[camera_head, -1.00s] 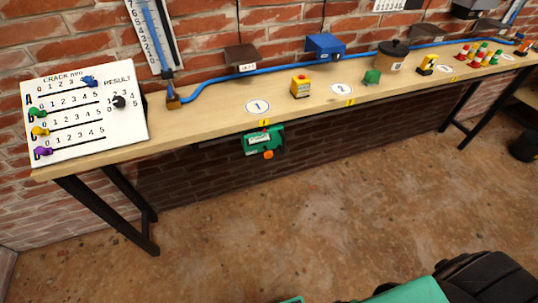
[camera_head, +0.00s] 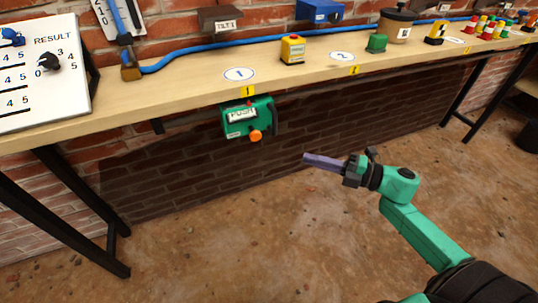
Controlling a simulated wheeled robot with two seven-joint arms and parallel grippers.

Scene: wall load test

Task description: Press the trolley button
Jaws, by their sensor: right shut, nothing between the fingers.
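A green box (camera_head: 248,118) hangs under the front edge of the bench, below the yellow "1" tag. It bears a white label that seems to read PUSH, and an orange round knob (camera_head: 256,136) at its lower right. A yellow box with a red top (camera_head: 292,49) stands on the bench above it. No label shows which part is the trolley button. My right gripper (camera_head: 308,158) is shut and empty, its purple fingers pointing left. It is below bench height, to the right of the orange knob and apart from it. My left gripper is out of view.
The wooden bench (camera_head: 190,92) runs along the brick wall, with black legs at left and right. The floor in front is open.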

